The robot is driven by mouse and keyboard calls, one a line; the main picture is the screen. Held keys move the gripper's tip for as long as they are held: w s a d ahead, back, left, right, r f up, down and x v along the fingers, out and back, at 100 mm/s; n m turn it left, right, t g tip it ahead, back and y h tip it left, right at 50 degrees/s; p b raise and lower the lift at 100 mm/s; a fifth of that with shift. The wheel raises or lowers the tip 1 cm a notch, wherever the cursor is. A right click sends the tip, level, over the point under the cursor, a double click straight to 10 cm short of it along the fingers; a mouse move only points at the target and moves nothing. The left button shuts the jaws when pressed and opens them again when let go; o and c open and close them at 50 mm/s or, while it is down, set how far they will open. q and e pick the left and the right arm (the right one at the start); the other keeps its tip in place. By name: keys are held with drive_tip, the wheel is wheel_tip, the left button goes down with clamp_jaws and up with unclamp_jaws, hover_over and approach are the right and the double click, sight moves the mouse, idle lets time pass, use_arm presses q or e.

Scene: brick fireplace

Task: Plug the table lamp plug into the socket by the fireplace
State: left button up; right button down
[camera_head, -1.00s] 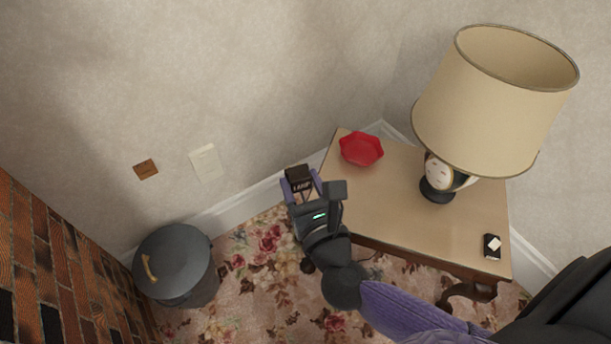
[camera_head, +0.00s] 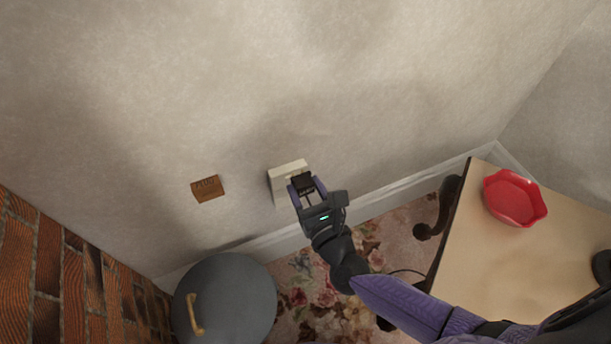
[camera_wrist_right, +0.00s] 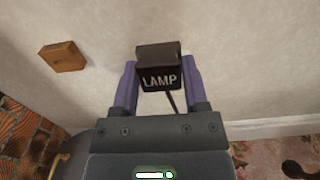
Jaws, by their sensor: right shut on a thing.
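My right gripper (camera_head: 305,190) is shut on a dark plug (camera_head: 302,182). In the wrist view the plug (camera_wrist_right: 158,72) sits between my purple fingers (camera_wrist_right: 160,88), with LAMP printed on it. A cream socket plate (camera_head: 278,184) is on the wall, directly behind the plug in the head view and partly hidden by it. I cannot tell whether the plug touches it. In the wrist view the plate is hidden. A thin cord (camera_wrist_right: 171,101) hangs below the plug. Of the lamp, only part of a dark base (camera_head: 602,271) shows at the right edge. My left gripper is out of view.
A brown wall block (camera_head: 207,188) is left of the plate. A grey lidded bin (camera_head: 225,305) stands below, beside the brick fireplace (camera_head: 60,260). A wooden table (camera_head: 490,270) with a red dish (camera_head: 514,198) is at right. The wall above is bare.

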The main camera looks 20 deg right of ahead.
use_arm(q)
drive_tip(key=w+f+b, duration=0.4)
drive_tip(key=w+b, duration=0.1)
drive_tip(key=b, duration=0.4)
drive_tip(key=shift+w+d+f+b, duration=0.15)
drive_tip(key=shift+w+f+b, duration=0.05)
drive_tip(key=shift+b, duration=0.2)
use_arm(e)
wheel_tip(320, 180, down, 16)
drive_tip(key=s, duration=0.1)
drive_tip(key=shift+s+r, duration=0.25)
drive_tip(key=shift+s, duration=0.15)
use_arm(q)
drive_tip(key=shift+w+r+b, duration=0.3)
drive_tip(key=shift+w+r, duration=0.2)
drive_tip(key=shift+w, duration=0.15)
use_arm(e)
drive_tip(key=shift+w, duration=2.4)
drive_tip(key=shift+w+a, duration=0.1)
drive_tip(key=shift+w, duration=1.35)
